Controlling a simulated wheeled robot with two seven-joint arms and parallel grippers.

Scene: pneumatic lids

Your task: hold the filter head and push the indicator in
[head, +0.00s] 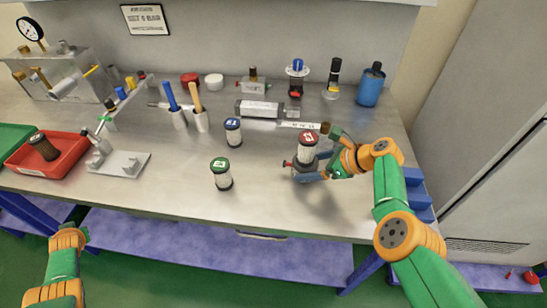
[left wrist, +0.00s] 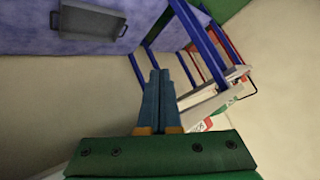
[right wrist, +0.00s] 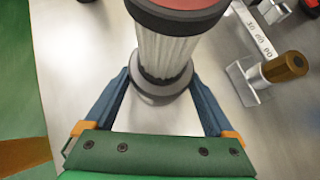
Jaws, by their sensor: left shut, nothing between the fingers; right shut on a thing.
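The red-topped filter (head: 306,150) stands upright on the worktop, right of centre. It has a white pleated body and a dark lower part. A small red knob (head: 286,163), which looks like the indicator, sticks out low on its left side. My right gripper (head: 318,162) comes from the right and is shut on the filter, one finger on each side. In the right wrist view the filter (right wrist: 165,55) stands between the spread fingers; the knob cannot be made out there. My left gripper (head: 70,236) is shut and empty, low in front of the bench, with its fingers together (left wrist: 158,75).
A green-topped filter (head: 221,174) and a blue-topped filter (head: 233,131) stand to the left. A red tray (head: 65,146) and a metal stand (head: 122,163) are at the left. A cylinder block (head: 262,109) lies behind. The front middle of the worktop (head: 270,205) is clear.

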